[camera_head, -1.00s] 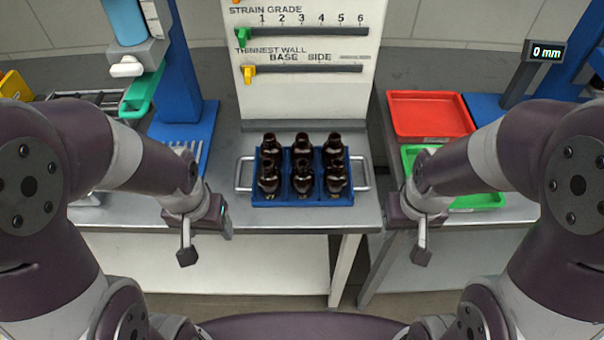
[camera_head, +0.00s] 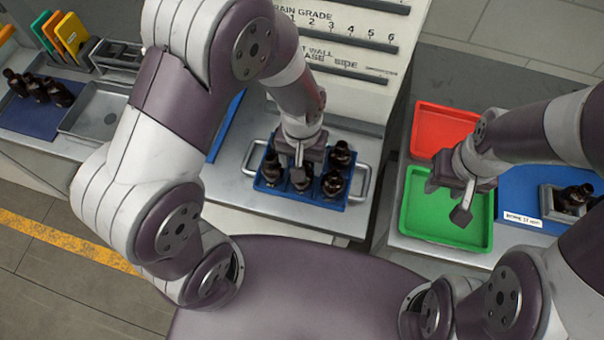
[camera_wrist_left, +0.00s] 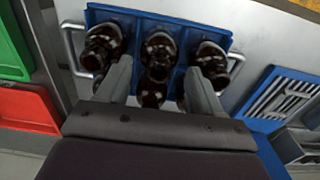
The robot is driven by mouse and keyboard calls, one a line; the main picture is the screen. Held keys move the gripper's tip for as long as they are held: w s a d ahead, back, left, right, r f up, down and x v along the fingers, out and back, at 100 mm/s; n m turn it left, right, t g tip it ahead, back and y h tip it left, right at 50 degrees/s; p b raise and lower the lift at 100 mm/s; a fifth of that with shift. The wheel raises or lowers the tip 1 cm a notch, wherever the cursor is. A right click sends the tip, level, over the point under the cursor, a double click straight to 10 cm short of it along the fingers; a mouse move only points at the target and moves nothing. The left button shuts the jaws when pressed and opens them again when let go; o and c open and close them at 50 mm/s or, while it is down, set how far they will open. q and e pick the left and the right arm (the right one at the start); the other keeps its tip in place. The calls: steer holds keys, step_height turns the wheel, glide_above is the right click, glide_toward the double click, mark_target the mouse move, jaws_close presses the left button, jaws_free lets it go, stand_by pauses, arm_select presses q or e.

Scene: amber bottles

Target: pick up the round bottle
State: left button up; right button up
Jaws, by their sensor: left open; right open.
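Several dark amber bottles stand upright in a blue crate (camera_head: 325,204) with metal handles; one of them is the front right bottle (camera_head: 333,182). I cannot tell for sure which is the round bottle. My left gripper (camera_head: 300,172) points down over the crate and hides part of the bottles. In the left wrist view its open fingers (camera_wrist_left: 161,78) straddle the middle column, with a middle bottle (camera_wrist_left: 158,50) between them. Whether they touch any glass I cannot tell. My right gripper (camera_head: 447,200) is open and empty above the green tray (camera_head: 420,233).
A red tray (camera_head: 432,118) lies behind the green one. At right, a blue station (camera_head: 520,188) holds dark bottles (camera_head: 575,197). At far left, more bottles (camera_head: 38,90) stand on a blue mat beside a grey tray (camera_head: 95,112). A grading panel (camera_head: 340,75) rises behind the crate.

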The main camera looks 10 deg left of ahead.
arm_select(q)
step_height(320, 180, down, 4)
steer(key=shift+d+f+p, duration=0.1)
steer(key=shift+f+p, duration=0.15)
steer(key=shift+p, duration=0.2)
steer(key=shift+s+a+f, duration=0.1)
steer(key=shift+s+a, duration=0.05)
steer(key=shift+a, duration=0.05)
steer(key=shift+d, duration=0.15)
steer(key=c, duration=0.8)
